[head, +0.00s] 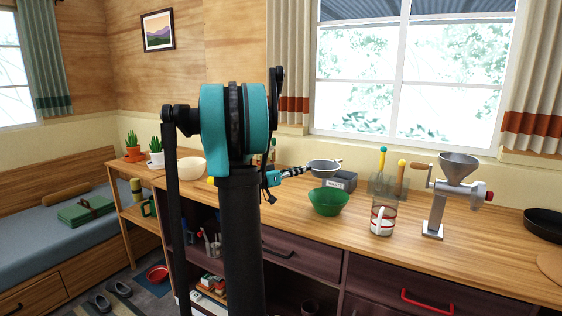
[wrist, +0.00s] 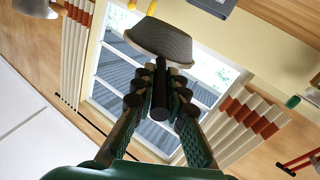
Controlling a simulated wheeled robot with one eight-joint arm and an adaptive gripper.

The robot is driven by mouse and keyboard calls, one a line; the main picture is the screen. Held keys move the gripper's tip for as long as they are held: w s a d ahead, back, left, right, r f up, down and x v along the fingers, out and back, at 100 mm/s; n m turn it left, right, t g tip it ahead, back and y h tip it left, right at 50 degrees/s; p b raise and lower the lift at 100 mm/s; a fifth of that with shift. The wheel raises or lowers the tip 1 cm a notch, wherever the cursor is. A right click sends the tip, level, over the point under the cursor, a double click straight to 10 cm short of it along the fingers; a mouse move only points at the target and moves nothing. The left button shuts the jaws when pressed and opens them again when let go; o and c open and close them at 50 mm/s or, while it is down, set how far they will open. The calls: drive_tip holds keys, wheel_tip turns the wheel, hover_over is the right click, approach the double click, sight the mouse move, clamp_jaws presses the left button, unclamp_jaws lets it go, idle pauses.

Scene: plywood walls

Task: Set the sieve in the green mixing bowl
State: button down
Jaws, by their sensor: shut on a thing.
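The sieve (head: 324,166) is a grey mesh cup with a dark handle. In the head view it shows above the green mixing bowl (head: 328,203), with a gap between its underside and the bowl's rim. My gripper (head: 303,170) is to its left, shut on the sieve's handle. In the wrist view the sieve (wrist: 160,42) is just beyond my gripper (wrist: 160,88), whose fingers close from both sides on the dark handle. The green bowl stands upright on the wooden counter; its inside is partly visible and looks empty. I cannot make out the bowl in the wrist view.
A grey box (head: 341,181) stands behind the bowl. A glass jug with red bands (head: 382,220) and a utensil holder (head: 383,186) are to the right, then a grinder (head: 440,200) and a dark pan (head: 543,224). A cream bowl (head: 192,168) is at left.

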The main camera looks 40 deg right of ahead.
drive_tip(key=s, duration=0.1)
drive_tip(key=s+f+m+g, duration=0.1)
drive_tip(key=s, duration=0.1)
drive_tip(key=shift+g, duration=0.3)
drive_tip(key=shift+w+f, duration=0.1)
wheel_tip(320, 180, down, 6)
idle(0.8)
drive_tip(key=shift+f, duration=1.8)
idle(2.1)
drive_tip(key=c, duration=1.5)
unclamp_jaws()
drive_tip(key=shift+o, duration=0.2)
